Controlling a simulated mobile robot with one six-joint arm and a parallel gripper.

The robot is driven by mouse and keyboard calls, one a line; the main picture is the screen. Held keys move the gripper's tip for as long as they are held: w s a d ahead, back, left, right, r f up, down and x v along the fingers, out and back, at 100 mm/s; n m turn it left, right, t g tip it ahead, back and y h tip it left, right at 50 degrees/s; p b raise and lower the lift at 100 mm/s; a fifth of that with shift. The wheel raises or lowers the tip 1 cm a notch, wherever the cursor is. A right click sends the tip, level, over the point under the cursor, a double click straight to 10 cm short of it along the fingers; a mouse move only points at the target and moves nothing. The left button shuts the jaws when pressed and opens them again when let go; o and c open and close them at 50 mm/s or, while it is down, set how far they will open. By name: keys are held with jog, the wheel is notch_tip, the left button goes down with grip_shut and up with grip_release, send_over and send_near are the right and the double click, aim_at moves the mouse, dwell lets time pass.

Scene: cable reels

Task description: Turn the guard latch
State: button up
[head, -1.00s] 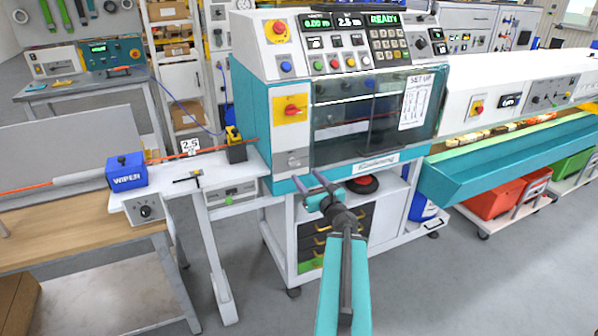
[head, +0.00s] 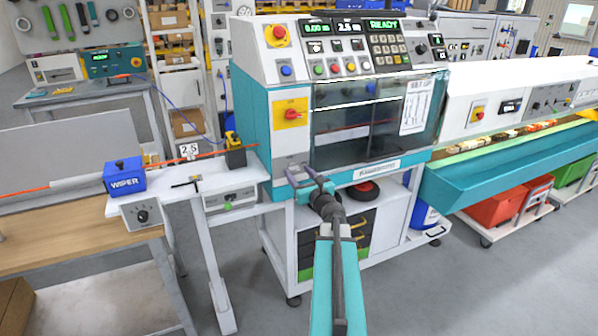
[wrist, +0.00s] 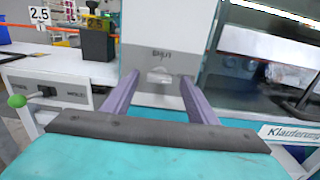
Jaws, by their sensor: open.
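The guard latch (wrist: 158,76) is a small pale grey knob on the light panel of the cutting machine, under a label that seems to read "SHUT". It sits left of the dark clear guard (head: 375,125), which is down over the machine's front opening. My gripper (head: 305,176) is open just in front of this panel. In the wrist view, its two purple fingers (wrist: 158,84) stand on either side of the latch, with nothing between them but the view of it. I cannot tell whether they touch the panel. In the head view the fingers partly cover the latch area.
A blue wiper block (head: 125,177) and a yellow-black cable guide (head: 235,150) stand on the shelf to the left. A teal trough (head: 500,170) extends right. Floor in front is clear.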

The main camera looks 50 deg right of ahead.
jog(key=shift+w+d, duration=0.3)
jog(key=shift+w, duration=0.35)
jog(key=c, duration=1.1)
jog(key=shift+o, duration=0.2)
jog(key=shift+d, duration=0.35)
jog(key=shift+a, duration=0.25)
jog(key=shift+f, duration=0.1)
